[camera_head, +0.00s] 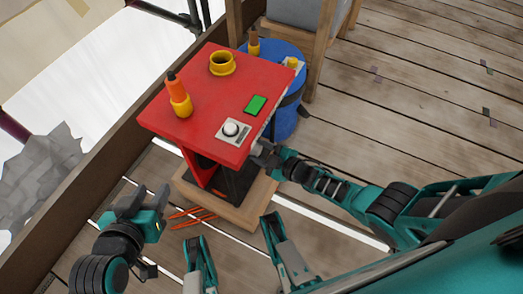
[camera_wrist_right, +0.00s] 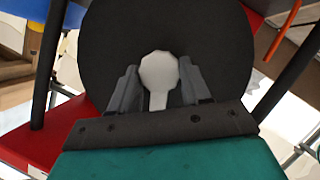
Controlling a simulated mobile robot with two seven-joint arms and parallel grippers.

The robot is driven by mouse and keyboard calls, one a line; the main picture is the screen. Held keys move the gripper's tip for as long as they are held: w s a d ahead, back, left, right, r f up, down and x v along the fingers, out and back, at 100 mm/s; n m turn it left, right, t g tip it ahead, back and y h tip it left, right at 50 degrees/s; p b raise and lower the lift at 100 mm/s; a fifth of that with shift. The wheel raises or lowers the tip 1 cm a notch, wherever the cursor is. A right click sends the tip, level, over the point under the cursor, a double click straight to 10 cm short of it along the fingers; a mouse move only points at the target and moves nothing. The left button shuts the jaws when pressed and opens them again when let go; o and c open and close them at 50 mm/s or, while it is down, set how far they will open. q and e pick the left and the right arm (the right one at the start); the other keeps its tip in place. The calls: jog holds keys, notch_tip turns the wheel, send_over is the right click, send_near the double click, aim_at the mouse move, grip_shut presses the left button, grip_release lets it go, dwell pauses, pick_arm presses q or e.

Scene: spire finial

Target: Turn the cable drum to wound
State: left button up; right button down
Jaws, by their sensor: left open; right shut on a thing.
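The cable drum shows in the right wrist view as a large black disc (camera_wrist_right: 110,45) with a pale many-sided knob (camera_wrist_right: 158,72) and short stem at its middle. My right gripper (camera_wrist_right: 160,85) is shut on this knob, one finger on each side. In the head view my right gripper (camera_head: 260,149) is at the near right side of the red stand (camera_head: 195,85), just below its top edge. The drum's face is hidden there. My left gripper (camera_head: 140,207) is open and empty, left of the stand, apart from it.
A blue drum (camera_head: 285,118) stands behind. Orange rods (camera_head: 193,215) lie on the planks.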

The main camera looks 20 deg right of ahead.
pick_arm(q)
jog(key=shift+s+f, duration=0.1)
jog(key=shift+s, duration=0.1)
pick_arm(e)
jog(key=c, duration=0.5)
grip_release()
jog(key=shift+s+d+r, duration=0.15)
jog(key=shift+s+d, duration=0.05)
jog(key=shift+s, duration=0.05)
pick_arm(q)
jog(key=shift+s+a+r+y+p, duration=0.15)
jog(key=shift+a+r+p, duration=0.45)
jog(key=shift+p, duration=0.9)
jog(key=shift+s+a+r+y+p, duration=0.1)
jog(key=shift+a+r+y+p, duration=0.2)
jog(key=shift+r+p, duration=0.8)
pick_arm(e)
jog(key=v, duration=1.2)
jog(key=shift+p, duration=0.35)
pick_arm(q)
jog(key=shift+f, duration=0.35)
pick_arm(e)
jog(key=shift+s, duration=0.15)
